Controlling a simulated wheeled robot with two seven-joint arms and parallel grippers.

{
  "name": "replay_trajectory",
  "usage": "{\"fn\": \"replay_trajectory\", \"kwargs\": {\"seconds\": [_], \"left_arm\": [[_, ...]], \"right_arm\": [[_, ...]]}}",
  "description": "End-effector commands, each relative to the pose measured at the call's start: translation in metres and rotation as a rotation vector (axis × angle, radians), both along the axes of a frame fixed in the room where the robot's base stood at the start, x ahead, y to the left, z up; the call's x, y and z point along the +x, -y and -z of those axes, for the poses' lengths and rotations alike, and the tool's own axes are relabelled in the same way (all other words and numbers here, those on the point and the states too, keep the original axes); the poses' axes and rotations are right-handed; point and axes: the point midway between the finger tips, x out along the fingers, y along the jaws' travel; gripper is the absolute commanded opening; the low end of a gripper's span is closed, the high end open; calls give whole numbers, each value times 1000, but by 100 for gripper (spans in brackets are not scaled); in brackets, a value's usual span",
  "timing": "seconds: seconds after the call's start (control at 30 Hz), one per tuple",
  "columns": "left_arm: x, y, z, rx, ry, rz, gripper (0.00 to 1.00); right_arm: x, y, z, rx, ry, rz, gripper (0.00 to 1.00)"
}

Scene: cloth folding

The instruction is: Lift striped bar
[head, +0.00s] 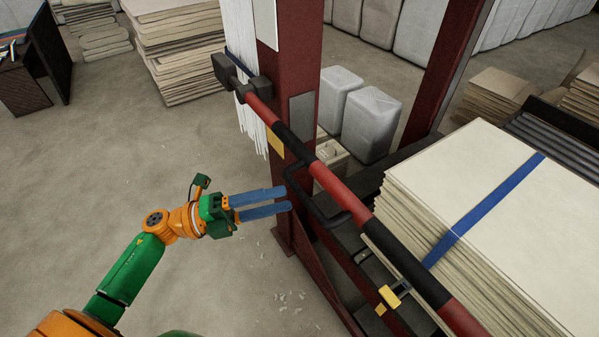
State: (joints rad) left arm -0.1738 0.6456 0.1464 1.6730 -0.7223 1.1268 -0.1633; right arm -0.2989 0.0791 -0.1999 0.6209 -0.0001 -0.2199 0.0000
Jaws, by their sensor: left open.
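The striped bar (338,189), banded red and black, slants from the dark bracket on the post at upper centre down to the lower right. A black bent handle (309,204) hangs at its middle on the near side. My left gripper (288,201) is open, with two blue fingers pointing right, parallel and a little apart. I see nothing between the fingers. I cannot tell the depth gap to the handle. The bar's lower right end runs out of view. My right gripper is not in view.
A dark red post (287,85) stands behind the bar. A strapped stack of cream sheets (484,177) lies right of the bar. A yellow latch (389,297) sits below the bar. Grey wrapped blocks (370,124) stand behind. The floor (120,190) at left is clear.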

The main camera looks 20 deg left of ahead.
Motion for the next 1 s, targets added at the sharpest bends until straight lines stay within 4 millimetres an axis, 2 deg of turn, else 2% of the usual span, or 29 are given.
{"fn": "replay_trajectory", "kwargs": {"seconds": [0.03, 0.23, 0.53, 0.57, 0.73, 1.0], "left_arm": [[5, 9, -8, -4, 4, 2, 50], [23, 39, -13, -6, 1, -1, 50], [27, 47, -10, -3, -1, -1, 50], [27, 47, -10, -3, -1, -2, 47], [26, 47, -10, -2, -2, -3, 1], [27, 46, -10, -3, -1, -2, 0]], "right_arm": [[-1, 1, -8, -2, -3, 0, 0], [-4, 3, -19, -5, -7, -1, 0], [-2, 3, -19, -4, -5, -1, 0], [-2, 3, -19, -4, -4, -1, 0], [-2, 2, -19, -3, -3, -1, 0], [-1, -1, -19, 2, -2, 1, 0]]}}
